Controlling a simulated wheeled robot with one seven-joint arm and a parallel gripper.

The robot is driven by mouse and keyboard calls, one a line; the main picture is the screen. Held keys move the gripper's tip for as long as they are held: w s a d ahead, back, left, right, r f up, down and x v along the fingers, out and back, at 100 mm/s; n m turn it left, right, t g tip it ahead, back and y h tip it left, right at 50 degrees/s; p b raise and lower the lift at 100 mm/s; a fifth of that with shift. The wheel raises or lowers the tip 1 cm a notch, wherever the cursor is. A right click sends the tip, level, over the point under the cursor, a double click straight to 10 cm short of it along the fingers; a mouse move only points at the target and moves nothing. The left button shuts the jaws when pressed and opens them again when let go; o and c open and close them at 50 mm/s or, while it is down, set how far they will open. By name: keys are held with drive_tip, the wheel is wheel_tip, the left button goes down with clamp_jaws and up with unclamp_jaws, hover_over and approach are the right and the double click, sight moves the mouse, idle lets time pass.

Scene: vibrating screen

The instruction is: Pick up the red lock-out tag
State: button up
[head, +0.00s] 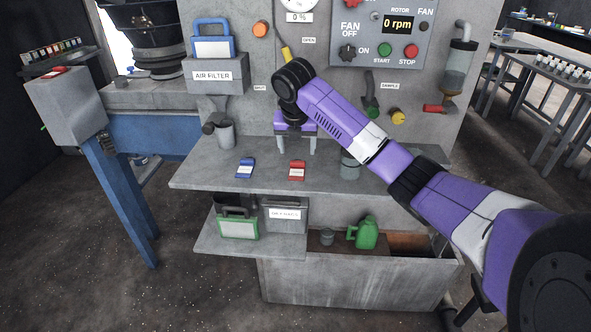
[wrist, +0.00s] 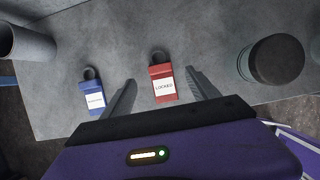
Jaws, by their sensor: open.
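The red lock-out tag (head: 297,171) lies flat on the grey shelf (head: 340,180) in the head view. In the wrist view the red tag (wrist: 162,82) has a white label reading "LOCKED" and a dark ring at its far end. My gripper (head: 296,148) is open and empty above the shelf, pointing down. In the wrist view the fingers of my gripper (wrist: 160,98) appear on either side of the red tag, apart from it. A blue tag (head: 245,168) lies to the left on the same shelf; it also shows in the wrist view (wrist: 94,97).
A grey cup (head: 224,133) stands at the shelf's left back. A grey jar (head: 351,165) with a dark top (wrist: 277,60) stands right of the red tag. The panel with knobs and valves rises behind. A lower shelf holds a green-framed item (head: 238,226).

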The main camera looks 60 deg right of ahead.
sight(298, 162)
drive_tip(key=shift+p+x, duration=0.45)
drive_tip(key=shift+x, duration=2.75)
drive_tip(key=shift+a, duration=0.2)
drive_tip(key=c, duration=1.4)
drive_tip(key=shift+r, duration=0.1)
